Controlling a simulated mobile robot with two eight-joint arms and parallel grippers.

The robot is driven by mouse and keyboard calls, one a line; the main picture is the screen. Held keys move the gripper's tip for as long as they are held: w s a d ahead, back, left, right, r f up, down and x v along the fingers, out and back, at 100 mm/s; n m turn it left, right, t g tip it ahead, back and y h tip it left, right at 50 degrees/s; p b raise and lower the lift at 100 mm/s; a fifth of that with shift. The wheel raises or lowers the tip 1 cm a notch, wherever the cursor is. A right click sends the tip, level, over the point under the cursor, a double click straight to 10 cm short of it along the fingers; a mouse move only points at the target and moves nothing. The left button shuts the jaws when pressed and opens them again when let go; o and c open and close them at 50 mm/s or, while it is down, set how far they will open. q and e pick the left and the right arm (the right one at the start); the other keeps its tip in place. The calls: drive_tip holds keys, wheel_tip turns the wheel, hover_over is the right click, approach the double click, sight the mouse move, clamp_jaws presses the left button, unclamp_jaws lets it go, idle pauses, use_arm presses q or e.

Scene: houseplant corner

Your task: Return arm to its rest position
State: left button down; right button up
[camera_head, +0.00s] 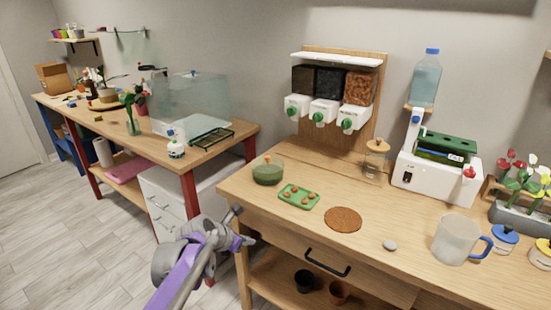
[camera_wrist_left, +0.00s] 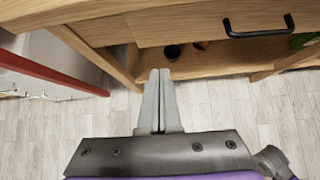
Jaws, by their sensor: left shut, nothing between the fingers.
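My left arm, purple and grey, comes in from the bottom of the head view. Its left gripper (camera_head: 242,238) is in front of the left front corner of the right-hand wooden workbench (camera_head: 262,213), below the level of its top. In the left wrist view, the two grey fingers of the left gripper (camera_wrist_left: 158,78) lie together, shut and empty. They point toward the open space under the bench drawer. My right gripper is in neither view.
The drawer's black handle (camera_head: 327,262) sticks out in front. A green bowl (camera_head: 268,172), green tray (camera_head: 299,196) and cork mat (camera_head: 343,219) lie on the bench top. Bare floor (camera_head: 80,250) is at the left.

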use_arm(q)
drive_tip(key=s+a+f+m+g+y, duration=0.1)
drive_tip(key=s+a+f+m, duration=0.15)
drive_tip(key=s+m, duration=0.85)
drive_tip(key=s+a+f+m+g+y, duration=0.1)
drive_tip(key=s+f+m+y, duration=0.15)
drive_tip(key=s+m, duration=0.8)
drive_tip(key=s+a+f+m+g+y, duration=0.1)
drive_tip(key=s+a+f+m, duration=0.15)
drive_tip(key=s+m, duration=0.8)
wheel_tip(320, 180, up, 16)
drive_tip(key=s+n+p, duration=0.2)
drive_tip(key=p, duration=1.3)
drive_tip(key=shift+r+t, duration=0.15)
drive_tip(key=shift+t, duration=0.15)
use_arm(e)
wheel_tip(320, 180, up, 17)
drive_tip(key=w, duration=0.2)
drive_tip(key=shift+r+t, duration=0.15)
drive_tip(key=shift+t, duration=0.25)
use_arm(q)
drive_tip(key=shift+s+d, duration=0.1)
drive_tip(key=shift+s, duration=0.05)
